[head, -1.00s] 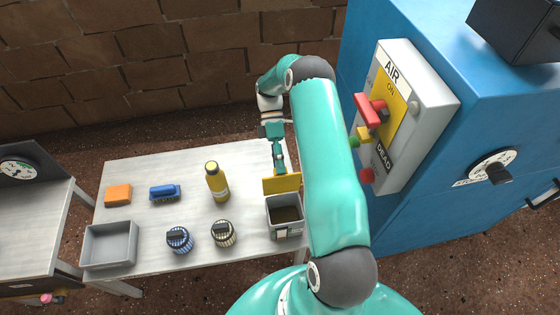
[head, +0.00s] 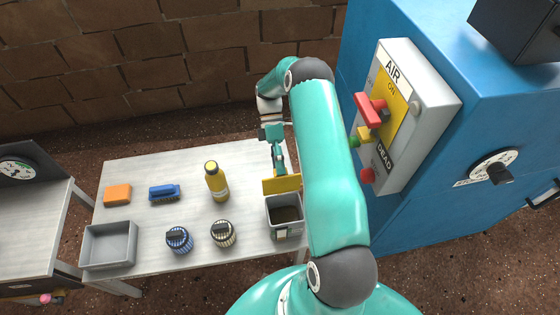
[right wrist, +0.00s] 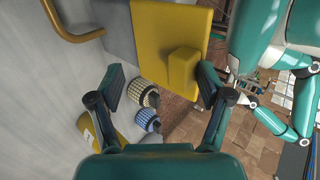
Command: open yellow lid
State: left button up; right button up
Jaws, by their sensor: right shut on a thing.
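The yellow lid (head: 281,184) stands raised, about upright, at the back edge of an open grey box (head: 285,213) with a dark inside. In the right wrist view the lid (right wrist: 160,32) is a yellow plate with a blocky knob (right wrist: 183,68). My right gripper (head: 279,167) is at the lid's upper edge and shut on the lid. In the right wrist view its fingers (right wrist: 162,90) stand apart on either side of the lid's knob; the exact contact is hard to see. My left gripper is not in view in the head view.
A blue cabinet (head: 430,210) with an air valve panel stands at right.

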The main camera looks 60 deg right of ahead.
jog(key=shift+o, duration=0.4)
jog(key=shift+d+f, duration=0.1)
jog(key=shift+f, duration=0.25)
jog(key=shift+r, duration=0.1)
jog(key=shift+c, duration=0.4)
jog(key=shift+r, duration=0.15)
jog(key=v, duration=0.7)
jog(key=shift+w+r, duration=0.2)
jog(key=shift+r, duration=0.15)
